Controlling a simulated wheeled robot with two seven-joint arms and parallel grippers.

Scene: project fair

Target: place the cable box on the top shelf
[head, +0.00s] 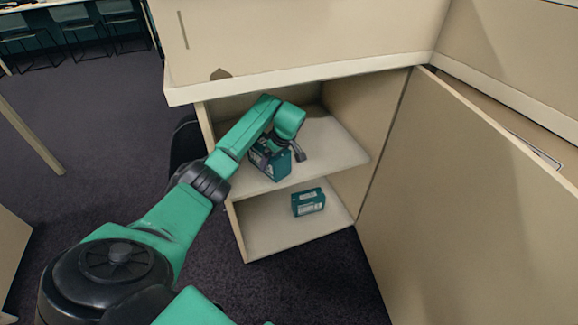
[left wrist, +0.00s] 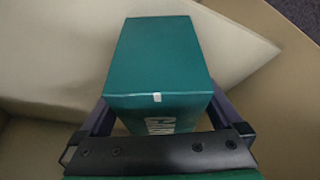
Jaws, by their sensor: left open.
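A teal box (head: 283,166) stands on the upper shelf (head: 335,150) of the open cabinet, partly hidden by my left arm and gripper. In the left wrist view this teal box (left wrist: 160,60) has part of a pale word on its near face, apparently beginning with "CA". My left gripper (head: 279,158) is at the box, inside the upper compartment. The left wrist view shows the open fingers (left wrist: 162,112) on either side of the box. A second teal box (head: 308,202) with a pale label sits on the lower shelf. My right gripper is out of view.
The cabinet door (head: 470,200) stands open on the right. The cabinet top (head: 300,78) overhangs the upper compartment close above my arm. The upper shelf is bare to the right of the box. Chairs (head: 75,28) stand far back left.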

